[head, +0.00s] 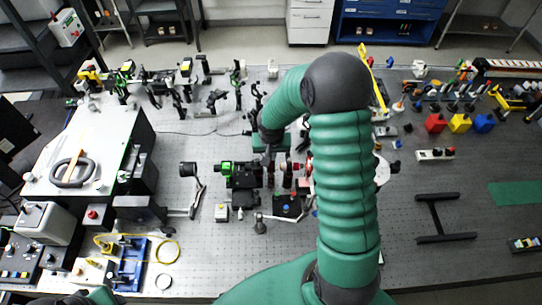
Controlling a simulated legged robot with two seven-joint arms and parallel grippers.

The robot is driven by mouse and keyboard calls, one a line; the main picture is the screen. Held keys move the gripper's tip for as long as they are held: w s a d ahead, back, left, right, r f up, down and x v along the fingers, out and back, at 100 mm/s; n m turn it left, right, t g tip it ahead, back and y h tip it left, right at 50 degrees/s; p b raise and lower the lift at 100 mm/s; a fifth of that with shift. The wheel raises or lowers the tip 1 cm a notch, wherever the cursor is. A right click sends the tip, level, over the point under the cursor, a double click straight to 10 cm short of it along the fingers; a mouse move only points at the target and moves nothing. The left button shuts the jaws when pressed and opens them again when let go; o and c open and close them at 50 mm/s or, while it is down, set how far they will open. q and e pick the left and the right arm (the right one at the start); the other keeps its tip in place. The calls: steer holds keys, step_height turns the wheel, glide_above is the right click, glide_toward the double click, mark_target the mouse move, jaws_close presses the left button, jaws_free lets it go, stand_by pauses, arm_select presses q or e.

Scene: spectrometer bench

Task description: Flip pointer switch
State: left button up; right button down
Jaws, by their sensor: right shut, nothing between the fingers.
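My right arm rises from the bottom edge, bends at the top of the bench and comes back down. My right gripper (268,153) is at the arm's end near the middle of the bench, small and partly hidden by the arm; it is shut and empty. It is above or beside a row of dark optical mounts (245,175); I cannot tell whether it touches them. I cannot make out the pointer switch for certain. A small pale box (221,212) and a dark unit with a blue top part (287,206) lie nearby. My left gripper is out of view.
The perforated bench (420,185) has free room right of my arm, around a black H-shaped frame (445,218). Red, yellow and blue blocks (459,123) stand at the right. A large white-topped box (95,150) stands at the left. Several optical mounts line the back.

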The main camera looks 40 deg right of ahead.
steer(key=shift+w+d+r+p, duration=0.15)
steer(key=shift+w+p, duration=0.1)
steer(key=shift+w, duration=0.1)
steer(key=shift+w+d+r+p, duration=0.1)
steer(key=shift+w+d+p, duration=0.1)
steer(key=shift+w, duration=0.1)
steer(key=shift+w+d, duration=0.15)
steer(key=shift+d, duration=0.05)
steer(key=shift+r, duration=0.15)
steer(key=r+p, duration=0.4)
steer(key=shift+w+r, duration=0.2)
steer(key=shift+r, duration=0.15)
steer(key=shift+s+a+r+b, duration=0.2)
steer(key=shift+s+r+b, duration=0.2)
steer(key=shift+b, duration=0.6)
steer(key=s+a+b+v, duration=0.1)
steer(key=v, duration=0.6)
steer(key=shift+r+b, duration=0.2)
steer(key=shift+b, duration=0.15)
